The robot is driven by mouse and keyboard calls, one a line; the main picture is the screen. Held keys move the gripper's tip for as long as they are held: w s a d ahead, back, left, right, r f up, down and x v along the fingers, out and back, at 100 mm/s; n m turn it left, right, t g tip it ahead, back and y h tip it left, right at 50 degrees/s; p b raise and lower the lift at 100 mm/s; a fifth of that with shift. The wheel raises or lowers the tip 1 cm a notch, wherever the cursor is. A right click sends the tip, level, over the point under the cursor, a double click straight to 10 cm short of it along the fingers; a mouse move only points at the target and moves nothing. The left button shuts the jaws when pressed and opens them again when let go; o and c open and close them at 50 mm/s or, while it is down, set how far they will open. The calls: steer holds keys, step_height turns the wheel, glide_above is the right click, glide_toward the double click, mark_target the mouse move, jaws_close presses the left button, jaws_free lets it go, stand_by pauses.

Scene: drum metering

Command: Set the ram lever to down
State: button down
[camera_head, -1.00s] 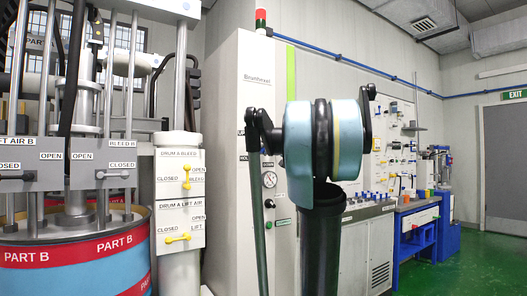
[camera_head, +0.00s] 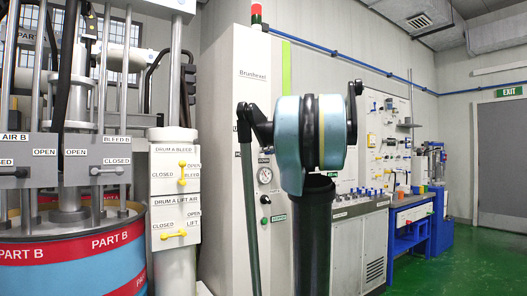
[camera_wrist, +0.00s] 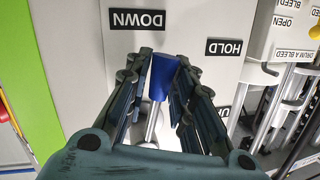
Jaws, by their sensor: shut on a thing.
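The ram lever has a blue knob (camera_wrist: 162,75) on a silver shaft (camera_wrist: 152,125). My gripper (camera_wrist: 160,72) is shut on the blue knob, with its dark fingers on both sides of it in the wrist view. The knob points toward the DOWN label (camera_wrist: 137,20), slightly to the HOLD label's (camera_wrist: 224,48) side. The UP label (camera_wrist: 226,112) is partly covered by a finger. The labels appear upside down. In the head view, my arm hides the gripper and lever in front of the white cabinet (camera_head: 215,90).
The drum A bleed and lift air panel (camera_head: 176,170), with yellow handles, stands left of the cabinet. The Part B drum (camera_head: 70,260) is at far left. A workbench (camera_head: 408,215) stands to the right. Green floor (camera_head: 470,260) is open at the right.

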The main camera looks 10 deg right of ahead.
steer(key=shift+w+d+f+n+h, duration=0.1)
steer(key=shift+w+d+n+h, duration=0.1)
steer(key=shift+d+n, duration=0.25)
steer(key=shift+w+d+n+h, duration=0.1)
steer(key=shift+d+n+h, duration=0.15)
steer(key=shift+n, duration=0.3)
steer(key=c, duration=1.3)
jaws_free()
steer(key=shift+d, duration=0.1)
steer(key=shift+c, duration=0.2)
steer(key=v, duration=1.1)
steer(key=shift+s+d, duration=0.3)
